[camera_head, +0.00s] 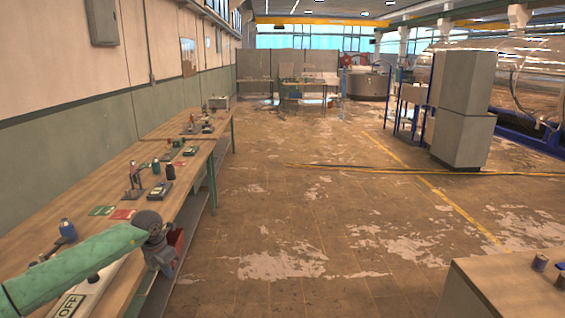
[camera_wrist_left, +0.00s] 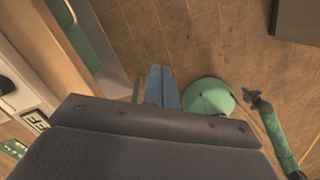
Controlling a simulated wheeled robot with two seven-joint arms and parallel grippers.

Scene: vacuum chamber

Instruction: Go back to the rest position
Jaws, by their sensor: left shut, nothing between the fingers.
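My left arm comes in from the left in the head view, over the near end of the long workbench (camera_head: 140,180). Its left gripper (camera_head: 163,266) hangs downward at the bench's right edge. In the left wrist view the two blue-grey fingers of the left gripper (camera_wrist_left: 161,75) are together, with nothing between them, above the brown floor. My right arm does not show in the head view. In the left wrist view a green arm with a dark end stands at the right, seemingly my right arm; its fingers cannot be made out.
A wooden table corner (camera_head: 515,290) is at bottom right. A grey cabinet (camera_head: 462,108) stands farther back. The floor between is open, with a yellow line.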

